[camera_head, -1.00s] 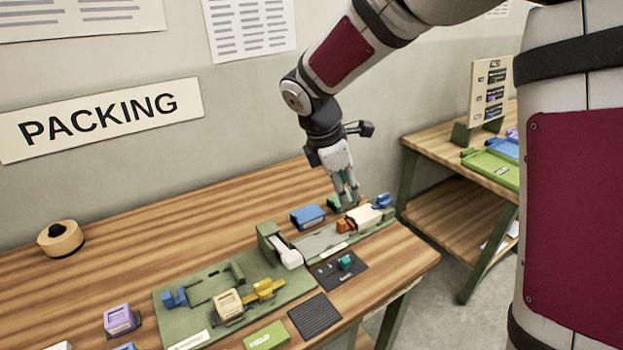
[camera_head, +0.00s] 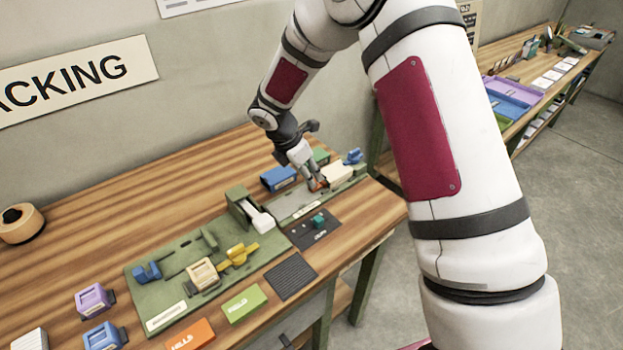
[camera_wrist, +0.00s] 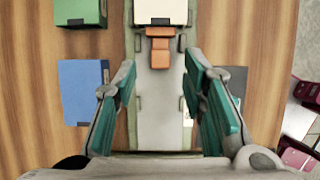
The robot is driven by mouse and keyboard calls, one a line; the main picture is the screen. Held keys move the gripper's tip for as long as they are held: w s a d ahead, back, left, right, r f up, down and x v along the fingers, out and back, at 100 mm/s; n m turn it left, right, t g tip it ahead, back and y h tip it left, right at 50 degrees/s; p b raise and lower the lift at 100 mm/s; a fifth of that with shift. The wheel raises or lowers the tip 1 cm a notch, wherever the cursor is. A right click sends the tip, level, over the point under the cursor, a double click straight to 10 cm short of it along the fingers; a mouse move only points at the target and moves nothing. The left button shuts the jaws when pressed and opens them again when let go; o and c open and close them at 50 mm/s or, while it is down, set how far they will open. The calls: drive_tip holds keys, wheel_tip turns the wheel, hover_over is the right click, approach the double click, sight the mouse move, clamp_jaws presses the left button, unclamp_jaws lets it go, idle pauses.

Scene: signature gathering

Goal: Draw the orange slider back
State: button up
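The orange slider (camera_wrist: 159,46) shows in the wrist view at the top centre of a pale grey track, right against a cream block (camera_wrist: 160,11). In the head view my gripper (camera_head: 311,182) reaches down over the right end of the green fixture (camera_head: 285,218); contact there cannot be told.
A blue block (camera_wrist: 84,92) and a green block (camera_wrist: 80,12) stand left of the track in the wrist view. A dark pad with a teal piece (camera_head: 318,221) lies in front of the fixture.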

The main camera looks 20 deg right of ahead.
sight(317, 183)
drive_tip(key=shift+x, duration=1.9)
drive_tip(key=shift+c, duration=0.5)
clamp_jaws()
